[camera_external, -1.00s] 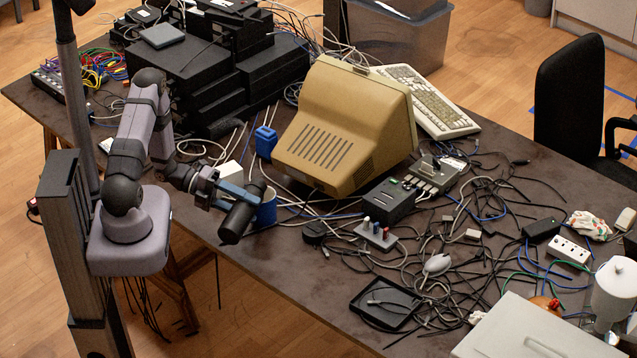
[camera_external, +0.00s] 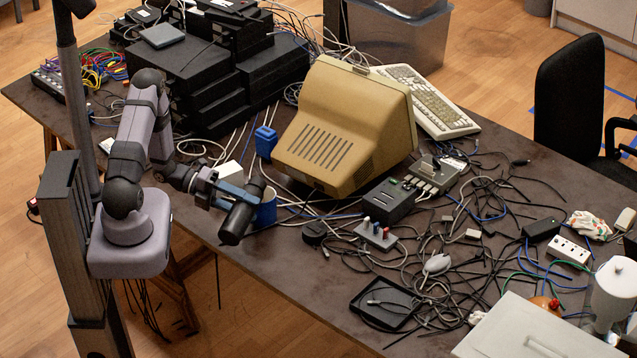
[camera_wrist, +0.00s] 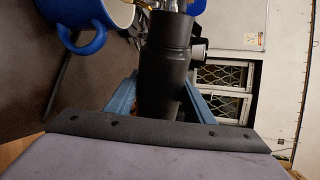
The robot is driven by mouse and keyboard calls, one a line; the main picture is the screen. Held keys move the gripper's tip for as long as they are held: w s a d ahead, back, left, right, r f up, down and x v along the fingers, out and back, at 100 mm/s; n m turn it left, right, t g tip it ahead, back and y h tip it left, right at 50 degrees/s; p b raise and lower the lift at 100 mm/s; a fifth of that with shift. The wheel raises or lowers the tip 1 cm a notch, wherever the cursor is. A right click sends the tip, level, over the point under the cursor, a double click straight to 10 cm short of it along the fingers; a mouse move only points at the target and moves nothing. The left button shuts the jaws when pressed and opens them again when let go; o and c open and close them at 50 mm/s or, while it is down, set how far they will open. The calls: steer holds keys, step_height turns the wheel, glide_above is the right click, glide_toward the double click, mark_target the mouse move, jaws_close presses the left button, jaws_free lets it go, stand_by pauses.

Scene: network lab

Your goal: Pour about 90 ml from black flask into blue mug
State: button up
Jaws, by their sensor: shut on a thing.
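The black flask (camera_external: 241,212) is held by my gripper (camera_external: 236,193) near the table's left front edge. The flask is tilted, with one end higher and to the right, close to the blue mug (camera_external: 266,207). The mug stands upright on the table, partly hidden behind the flask. In the wrist view the flask (camera_wrist: 166,62) sits between my two blue fingers (camera_wrist: 160,98). The blue mug (camera_wrist: 86,22) with its handle and pale inside shows at upper left there, beside the flask. I cannot see any liquid.
A beige monitor (camera_external: 345,125) stands right of the mug, with a blue object (camera_external: 265,140) behind the mug. Cables, a black box (camera_external: 388,201) and a small grey block with coloured plugs (camera_external: 376,236) lie to the right. The table's front edge is close below the flask.

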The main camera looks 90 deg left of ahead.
steer(key=shift+s+d+f+b, duration=0.1)
steer(key=shift+d+f+b, duration=0.05)
steer(key=shift+f+b, duration=0.4)
steer(key=shift+d+f+b, duration=0.1)
steer(key=shift+f+b, duration=0.3)
steer(key=shift+f, duration=0.2)
steer(key=shift+d+f+m+b, duration=0.15)
steer(key=shift+f+m+b, duration=0.05)
steer(key=shift+m+b, duration=0.25)
steer(key=shift+r, duration=0.2)
steer(key=shift+s+d+f+b, duration=0.1)
steer(key=shift+f+b, duration=0.35)
steer(key=shift+b, duration=0.1)
steer(key=shift+r+m+y, duration=0.15)
steer(key=shift+m+y, duration=0.25)
steer(key=shift+m, duration=0.15)
steer(key=shift+t, duration=0.3)
